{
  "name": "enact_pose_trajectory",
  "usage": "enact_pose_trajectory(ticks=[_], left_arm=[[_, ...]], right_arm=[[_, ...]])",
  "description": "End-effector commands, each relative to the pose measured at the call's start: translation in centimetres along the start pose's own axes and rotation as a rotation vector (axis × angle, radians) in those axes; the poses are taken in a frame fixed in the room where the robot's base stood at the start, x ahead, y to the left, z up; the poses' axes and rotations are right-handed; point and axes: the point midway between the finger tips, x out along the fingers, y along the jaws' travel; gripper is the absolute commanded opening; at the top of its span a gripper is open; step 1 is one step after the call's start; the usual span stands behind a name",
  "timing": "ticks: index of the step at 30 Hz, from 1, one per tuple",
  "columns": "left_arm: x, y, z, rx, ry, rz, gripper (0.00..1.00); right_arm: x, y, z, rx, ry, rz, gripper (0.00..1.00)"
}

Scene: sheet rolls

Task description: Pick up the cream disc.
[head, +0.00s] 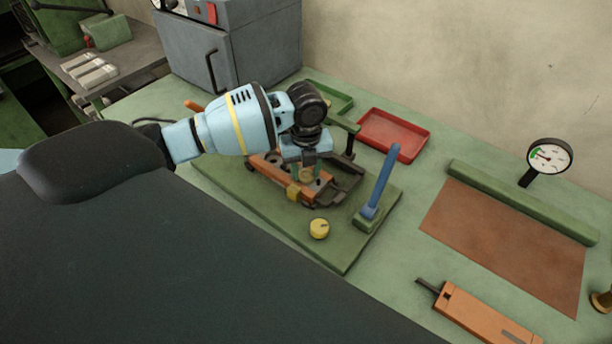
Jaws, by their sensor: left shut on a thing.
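My left gripper (307,176) points down over an orange-brown fixture (268,168) on the green board. Its fingers are shut on a small tan-cream piece, which I take to be the cream disc (306,174). The fingers hide much of the disc, and I cannot tell whether it is clear of the fixture or still touching it. My right gripper is not in view.
A blue upright handle (379,183) and a yellow knob (319,228) stand on the green board (340,257) near the gripper. A red tray (394,134) lies behind. A dial gauge (549,157), a brown mat (505,240) and an orange tool (485,318) are at right.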

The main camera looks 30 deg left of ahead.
Motion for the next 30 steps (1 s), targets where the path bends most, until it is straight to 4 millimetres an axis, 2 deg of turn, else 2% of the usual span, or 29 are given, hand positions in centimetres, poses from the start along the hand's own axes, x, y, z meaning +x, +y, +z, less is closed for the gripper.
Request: enact_pose_trajectory(ticks=[5,11,20,30], left_arm=[[0.5,-0.1,-0.3,0.003,0.006,0.001,0.15],[0.1,-0.1,-0.3,0.003,0.007,0.0,0.15],[-3.6,0.1,-0.1,0.002,0.003,-0.002,0.15],[-4.2,8.3,-2.7,0.002,0.0,0.005,0.15]], right_arm=[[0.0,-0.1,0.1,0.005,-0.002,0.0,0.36],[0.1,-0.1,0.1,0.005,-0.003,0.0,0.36],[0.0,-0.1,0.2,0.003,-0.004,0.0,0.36],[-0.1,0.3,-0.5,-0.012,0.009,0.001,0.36]])
